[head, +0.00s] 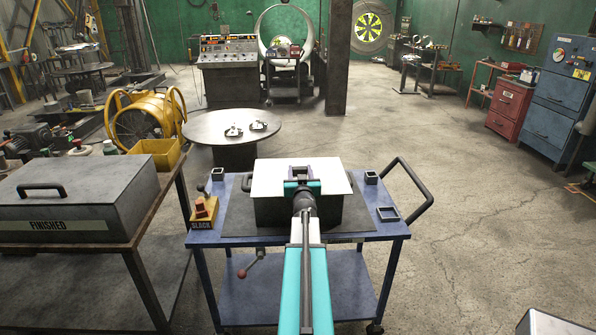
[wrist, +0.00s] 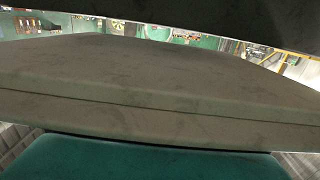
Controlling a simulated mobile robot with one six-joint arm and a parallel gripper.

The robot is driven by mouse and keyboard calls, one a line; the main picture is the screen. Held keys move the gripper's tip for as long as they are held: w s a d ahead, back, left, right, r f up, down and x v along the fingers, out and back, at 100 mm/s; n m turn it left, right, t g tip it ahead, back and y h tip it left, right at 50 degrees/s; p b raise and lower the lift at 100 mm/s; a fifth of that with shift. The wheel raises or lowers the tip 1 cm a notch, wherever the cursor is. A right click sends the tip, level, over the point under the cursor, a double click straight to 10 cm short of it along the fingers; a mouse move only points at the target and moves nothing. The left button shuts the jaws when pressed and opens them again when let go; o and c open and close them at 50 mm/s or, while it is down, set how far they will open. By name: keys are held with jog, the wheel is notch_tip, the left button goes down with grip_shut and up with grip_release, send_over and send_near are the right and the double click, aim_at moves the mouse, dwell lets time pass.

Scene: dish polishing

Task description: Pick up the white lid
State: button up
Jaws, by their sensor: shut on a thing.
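The white lid (head: 270,174) is a flat pale panel over the dark box (head: 270,212) on the blue cart. My gripper (head: 301,173) reaches in from the front and is shut on the lid near its middle. My arm hides part of the lid and the front of the box. I cannot tell whether the lid rests on the box or is slightly above it. In the wrist view a pale, smudged surface, likely the lid (wrist: 150,85), fills the middle, very close to the camera.
A bench at left holds a grey "FINISHED" case (head: 100,190). A round table (head: 205,128) stands behind.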

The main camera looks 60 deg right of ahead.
jog(key=shift+r+v, duration=0.2)
jog(key=shift+v, duration=1.6)
jog(key=shift+r+v, duration=0.25)
jog(key=shift+v, duration=1.55)
jog(key=shift+s+d, duration=0.1)
jog(key=shift+s, duration=0.05)
